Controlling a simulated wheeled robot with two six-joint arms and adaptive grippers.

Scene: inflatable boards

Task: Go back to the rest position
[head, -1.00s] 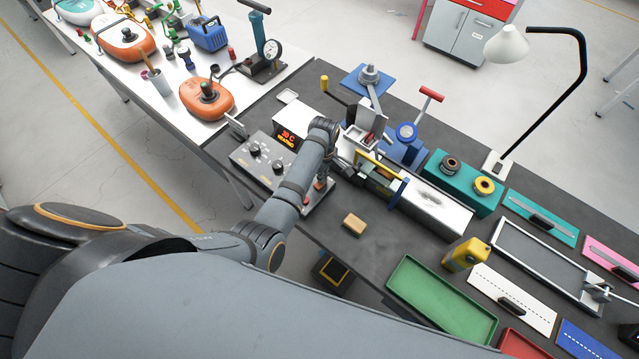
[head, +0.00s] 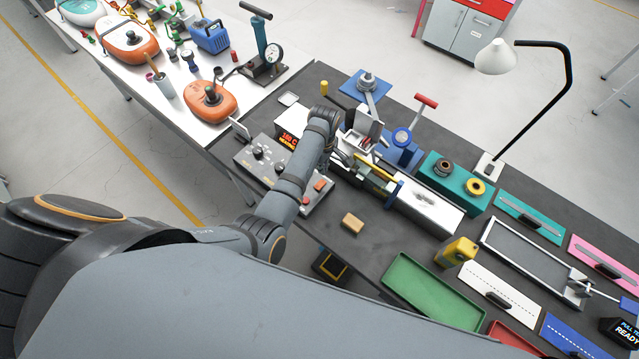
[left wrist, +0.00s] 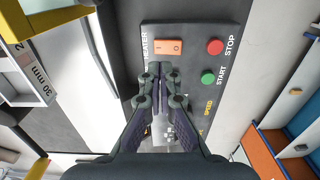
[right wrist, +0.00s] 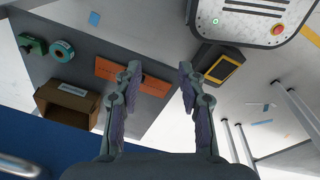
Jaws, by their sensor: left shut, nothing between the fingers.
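My left gripper (left wrist: 160,70) is shut and empty. In the left wrist view its fingertips are just below the orange heater switch (left wrist: 169,47) in the picture; I cannot tell whether they touch the panel. In the head view my left arm reaches over the control box (head: 247,160), with its wrist by the lit display (head: 288,141); the fingers are hidden there. The orange switch also shows in the head view (head: 319,185). My right gripper (right wrist: 160,68) is open and empty in the right wrist view. It does not show in the head view.
A clamp machine with a white bed (head: 430,205) stands right of my left wrist. A lamp (head: 497,57) rises at the back. An orange board (right wrist: 130,76) lies beyond my right fingers.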

